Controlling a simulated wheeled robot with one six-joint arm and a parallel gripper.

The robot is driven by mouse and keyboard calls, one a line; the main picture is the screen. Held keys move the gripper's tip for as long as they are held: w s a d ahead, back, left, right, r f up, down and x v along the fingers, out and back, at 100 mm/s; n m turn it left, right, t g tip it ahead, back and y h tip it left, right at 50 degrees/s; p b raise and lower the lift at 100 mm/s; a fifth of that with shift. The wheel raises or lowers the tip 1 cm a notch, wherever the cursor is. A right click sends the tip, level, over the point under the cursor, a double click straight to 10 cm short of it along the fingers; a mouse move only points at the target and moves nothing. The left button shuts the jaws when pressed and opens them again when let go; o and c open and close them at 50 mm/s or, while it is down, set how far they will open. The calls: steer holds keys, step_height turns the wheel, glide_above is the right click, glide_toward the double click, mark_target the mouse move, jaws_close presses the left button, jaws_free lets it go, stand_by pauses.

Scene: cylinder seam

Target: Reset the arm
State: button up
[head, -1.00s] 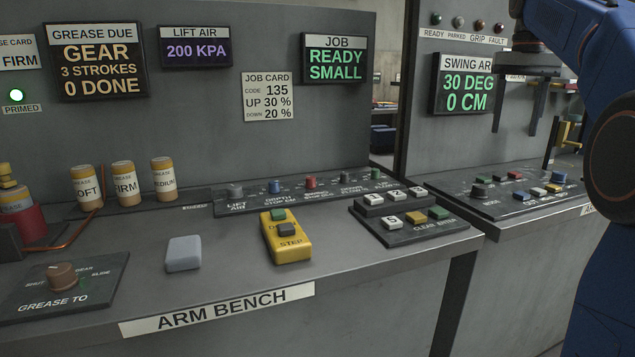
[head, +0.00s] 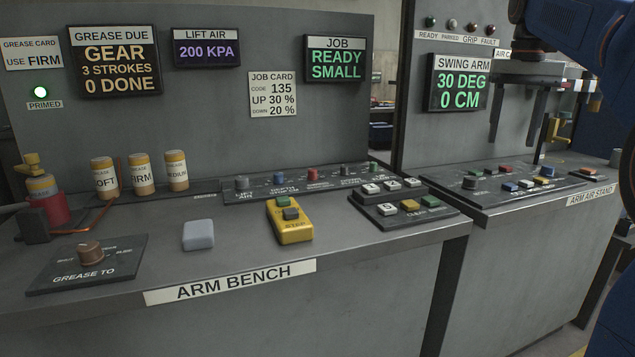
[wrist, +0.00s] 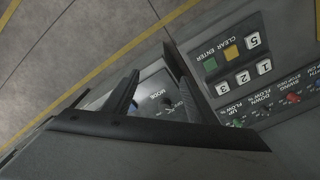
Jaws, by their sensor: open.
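My gripper (head: 516,122) hangs at the upper right of the head view, in front of the arm air stand (head: 540,245). Its two dark fingers point down, apart, with nothing between them. In the wrist view my gripper's fingers (wrist: 150,105) also show, with a mode knob panel (wrist: 158,92) of the stand partly hidden behind them. The swing arm display (head: 461,82) reads 30 DEG, 0 CM. A row of ready, parked, grip and fault lamps (head: 452,23) is above it; the leftmost looks faintly green.
The arm bench (head: 380,262) carries a keypad (head: 402,205), a yellow step pendant (head: 290,222), a grey block (head: 198,235), grease cartridges (head: 141,175), a red grease pump (head: 45,205) and a grease-to knob (head: 90,253). A narrow gap separates bench and stand. Floor shows beyond in the wrist view (wrist: 70,40).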

steer(key=s+a+f+n+t, duration=0.1)
steer(key=s+a+f, duration=0.3)
steer(key=s+f, duration=0.5)
steer(key=s+a+f+n+t, duration=0.1)
steer(key=s+a+f+n, duration=0.1)
steer(key=s+a+f, duration=0.3)
steer(key=s+a+f+n+t, duration=0.1)
steer(key=s+a+f, duration=0.3)
steer(key=s+f, duration=1)
step_height(320, 180, down, 8)
steer(key=shift+a+r+t, duration=0.15)
steer(key=shift+r+t, duration=0.1)
steer(key=shift+t, duration=0.35)
